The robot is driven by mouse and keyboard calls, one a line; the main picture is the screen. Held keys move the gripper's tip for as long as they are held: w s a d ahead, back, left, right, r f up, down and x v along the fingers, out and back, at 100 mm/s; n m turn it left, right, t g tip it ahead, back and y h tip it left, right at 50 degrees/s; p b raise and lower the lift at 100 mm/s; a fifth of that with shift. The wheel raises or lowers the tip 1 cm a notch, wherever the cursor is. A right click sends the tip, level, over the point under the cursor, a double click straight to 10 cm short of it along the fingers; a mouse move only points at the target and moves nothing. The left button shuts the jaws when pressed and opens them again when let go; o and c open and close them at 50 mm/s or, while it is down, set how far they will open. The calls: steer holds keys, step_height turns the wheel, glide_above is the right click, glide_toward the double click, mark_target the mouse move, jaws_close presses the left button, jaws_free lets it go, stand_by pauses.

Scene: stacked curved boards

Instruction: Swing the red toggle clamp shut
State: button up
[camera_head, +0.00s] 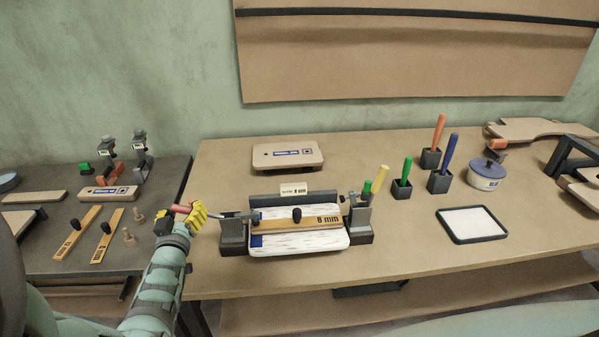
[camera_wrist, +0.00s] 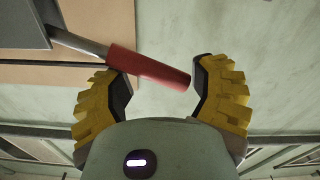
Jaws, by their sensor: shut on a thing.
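The red toggle clamp (camera_head: 233,236) stands at the left end of a white board stack (camera_head: 300,242) on the bench. Its metal lever runs left from the dark base, roughly level, to a red handle (camera_head: 180,208). My gripper (camera_head: 196,215), with yellow fingers, is shut on this handle, left of the clamp. In the wrist view the red handle (camera_wrist: 148,70) lies slantwise between the fingers of my gripper (camera_wrist: 160,72), and its grey lever passes to the upper left. The exact finger contact is hard to see.
A green-handled clamp (camera_head: 360,222) stands at the stack's right end. A wooden gauge marked 8 mm (camera_head: 290,223) lies across the stack. Pen holders, a lidded pot (camera_head: 486,176) and a white tray (camera_head: 472,224) are to the right. The front bench strip is clear.

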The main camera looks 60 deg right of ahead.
steer(key=o, duration=0.7)
steer(key=shift+s+a+f+y, duration=0.1)
steer(key=shift+f+y, duration=0.05)
steer(key=shift+f, duration=0.4)
steer(key=shift+s+a+f+y, duration=0.1)
steer(key=shift+f+y, duration=0.05)
steer(key=shift+f, duration=0.35)
steer(key=shift+c, duration=1.4)
steer(key=shift+s, duration=0.2)
steer(key=p+v, duration=0.2)
steer(key=v, duration=0.4)
steer(key=shift+s+a+r, duration=0.2)
steer(key=shift+r, duration=0.2)
